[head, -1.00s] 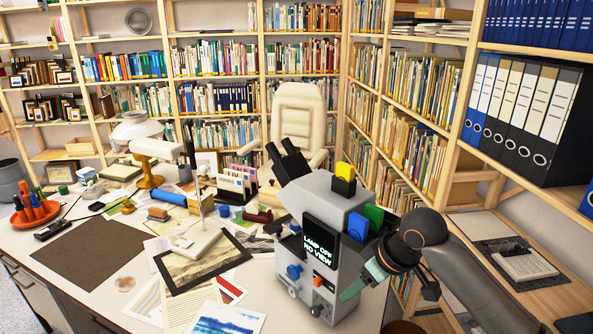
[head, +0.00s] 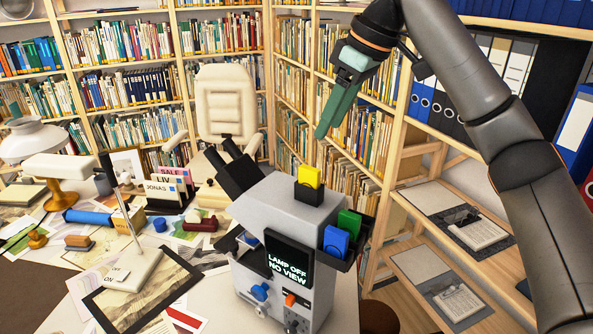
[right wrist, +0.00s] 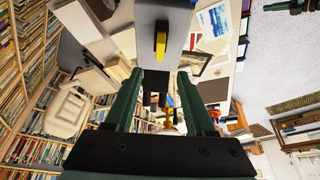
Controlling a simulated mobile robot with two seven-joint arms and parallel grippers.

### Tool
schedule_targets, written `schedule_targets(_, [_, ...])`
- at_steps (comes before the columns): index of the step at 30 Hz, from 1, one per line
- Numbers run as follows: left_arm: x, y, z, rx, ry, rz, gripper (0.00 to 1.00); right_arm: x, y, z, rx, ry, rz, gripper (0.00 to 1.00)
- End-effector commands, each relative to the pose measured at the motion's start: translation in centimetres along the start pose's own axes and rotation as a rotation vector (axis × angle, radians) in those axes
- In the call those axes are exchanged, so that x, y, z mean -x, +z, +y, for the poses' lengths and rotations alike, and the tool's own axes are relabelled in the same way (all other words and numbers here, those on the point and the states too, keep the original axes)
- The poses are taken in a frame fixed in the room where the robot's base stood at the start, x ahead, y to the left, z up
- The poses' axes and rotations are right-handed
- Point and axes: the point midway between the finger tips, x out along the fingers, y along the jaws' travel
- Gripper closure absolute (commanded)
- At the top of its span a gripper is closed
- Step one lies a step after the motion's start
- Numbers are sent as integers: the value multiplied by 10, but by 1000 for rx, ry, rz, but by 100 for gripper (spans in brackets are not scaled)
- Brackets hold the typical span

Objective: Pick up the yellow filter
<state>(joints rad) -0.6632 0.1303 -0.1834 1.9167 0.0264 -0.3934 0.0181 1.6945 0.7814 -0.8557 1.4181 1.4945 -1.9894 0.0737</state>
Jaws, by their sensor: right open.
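The yellow filter (head: 309,176) stands upright in a dark holder (head: 309,194) on top of the grey microscope (head: 285,215). It also shows in the right wrist view (right wrist: 161,42), beyond the fingertips and roughly between them. My right gripper (head: 325,128) has green fingers. It points down, above and slightly right of the yellow filter, with a clear gap to it. In the right wrist view its two fingers (right wrist: 157,76) are apart with nothing between them. My left gripper is not in view.
A blue filter (head: 337,241) and a green filter (head: 349,222) sit in a dark tray on the microscope's right side. The black eyepieces (head: 236,166) rise left of the holder. A screen (head: 288,260) reads "LAMP OFF NO VIEW". Bookshelves stand behind.

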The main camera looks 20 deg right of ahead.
Motion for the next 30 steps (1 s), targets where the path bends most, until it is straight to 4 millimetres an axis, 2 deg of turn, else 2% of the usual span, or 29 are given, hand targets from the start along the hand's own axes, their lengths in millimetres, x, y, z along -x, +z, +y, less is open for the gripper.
schedule_targets(2, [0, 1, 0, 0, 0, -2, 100, 1, 1, 1, -5, -1, 2, 45])
schedule_targets(4, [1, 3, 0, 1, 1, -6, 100, -7, 1, 1, -5, -2, 1, 45])
schedule_targets(10, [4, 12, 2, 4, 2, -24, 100, -44, 1, 1, -4, -2, 0, 45])
schedule_targets(13, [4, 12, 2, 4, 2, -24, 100, -58, 1, 1, -5, -2, 2, 45])
schedule_targets(20, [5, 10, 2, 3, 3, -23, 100, -76, 1, 1, -4, -2, 2, 45])
schedule_targets(27, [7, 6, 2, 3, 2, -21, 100, -110, 3, 1, -4, -2, 1, 45])
schedule_targets(30, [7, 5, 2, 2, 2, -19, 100, -118, 3, 1, -4, -1, 3, 45])
